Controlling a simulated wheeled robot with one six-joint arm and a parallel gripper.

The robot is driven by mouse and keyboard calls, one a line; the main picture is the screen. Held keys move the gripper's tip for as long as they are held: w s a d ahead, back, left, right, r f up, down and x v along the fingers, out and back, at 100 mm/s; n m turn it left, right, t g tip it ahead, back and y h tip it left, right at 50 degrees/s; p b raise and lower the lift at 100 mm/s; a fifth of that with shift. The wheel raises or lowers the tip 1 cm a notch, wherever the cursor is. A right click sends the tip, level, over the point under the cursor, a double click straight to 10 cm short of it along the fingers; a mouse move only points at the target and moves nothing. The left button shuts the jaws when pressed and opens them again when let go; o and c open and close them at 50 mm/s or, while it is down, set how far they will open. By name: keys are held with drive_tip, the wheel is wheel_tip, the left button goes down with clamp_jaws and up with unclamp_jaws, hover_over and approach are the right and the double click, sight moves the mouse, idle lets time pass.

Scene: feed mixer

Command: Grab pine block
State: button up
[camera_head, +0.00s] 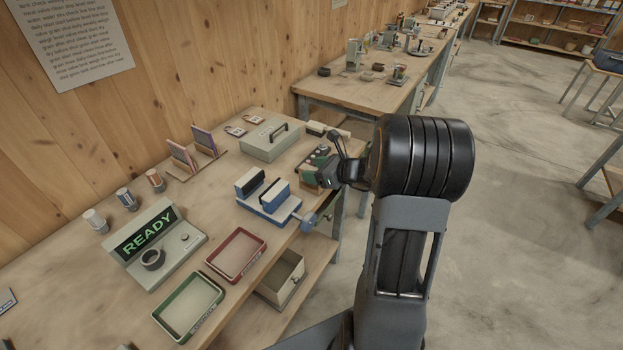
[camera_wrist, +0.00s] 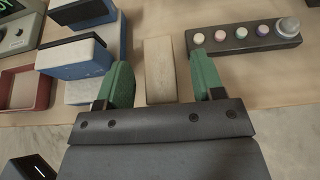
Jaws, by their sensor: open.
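A pale tan wooden block (camera_wrist: 159,68), which looks like the pine block, lies on the worktop near its front edge in the wrist view. My gripper (camera_wrist: 162,80) is open, with one green finger on each side of the block in the picture. A gap shows between the block and each finger. I cannot tell how far the fingertips are above the worktop. The near end of the block is close to the dark gripper body.
A dark strip with several coloured knobs (camera_wrist: 240,37) lies right of the block. A blue vise (camera_wrist: 85,58) is close left of it. In the head view, a red tray (camera_head: 263,239), green tray (camera_head: 218,303) and grey box (camera_head: 270,152) share the bench.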

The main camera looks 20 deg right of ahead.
drive_tip(key=shift+x, duration=0.9)
drive_tip(key=c, duration=1)
